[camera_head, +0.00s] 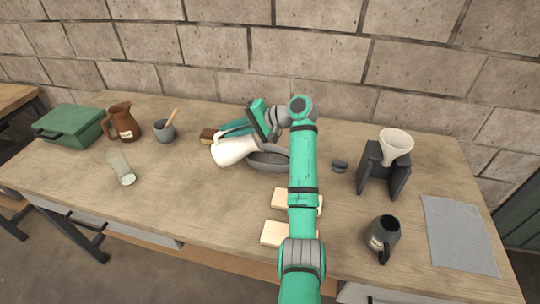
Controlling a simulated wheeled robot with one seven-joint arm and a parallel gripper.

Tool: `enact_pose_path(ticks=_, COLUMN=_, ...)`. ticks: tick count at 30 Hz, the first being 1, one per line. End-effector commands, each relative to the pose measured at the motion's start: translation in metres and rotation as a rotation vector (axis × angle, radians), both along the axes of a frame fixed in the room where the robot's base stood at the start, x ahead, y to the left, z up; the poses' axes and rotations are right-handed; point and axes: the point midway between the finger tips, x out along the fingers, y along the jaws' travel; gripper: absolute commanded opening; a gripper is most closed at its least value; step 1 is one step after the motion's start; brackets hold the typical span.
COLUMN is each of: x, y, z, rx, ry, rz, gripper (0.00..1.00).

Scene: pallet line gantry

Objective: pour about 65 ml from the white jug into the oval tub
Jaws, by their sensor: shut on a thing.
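The oval tub (264,165) is a grey, low vessel just right of and below the jug. My arm covers the tub's right part. I cannot see any stream of liquid or the level inside the tub.
Left are a green box (70,125), a brown jug (122,123), a grey cup (165,131) and a glass (122,168). Right are a white funnel on a black stand (381,172), a dark mug (382,238) and a grey cloth (459,234). Pale blocks (275,233) lie in front.

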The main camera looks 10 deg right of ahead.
Motion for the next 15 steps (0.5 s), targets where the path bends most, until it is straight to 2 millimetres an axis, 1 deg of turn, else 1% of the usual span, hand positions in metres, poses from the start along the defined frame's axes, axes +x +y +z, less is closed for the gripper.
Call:
enact_pose_path(ticks=1, x=-0.001, y=0.011, z=-0.004, rx=-0.054, ry=-0.006, rz=0.008, gripper=0.00)
enact_pose_path(ticks=3, x=-0.001, y=0.022, z=-0.004, rx=-0.158, ry=-0.016, rz=0.008, gripper=0.00)
enact_pose_path(ticks=6, x=-0.001, y=0.032, z=-0.007, rx=-0.288, ry=-0.019, rz=0.005, gripper=0.00)
enact_pose_path(ticks=8, x=-0.002, y=0.033, z=-0.009, rx=-0.324, ry=-0.016, rz=0.003, gripper=0.00)
enact_pose_path(ticks=11, x=-0.002, y=0.034, z=-0.009, rx=-0.336, ry=-0.015, rz=0.003, gripper=0.00)
enact_pose_path(ticks=15, x=-0.002, y=0.039, z=-0.009, rx=-0.387, ry=-0.019, rz=0.003, gripper=0.00)
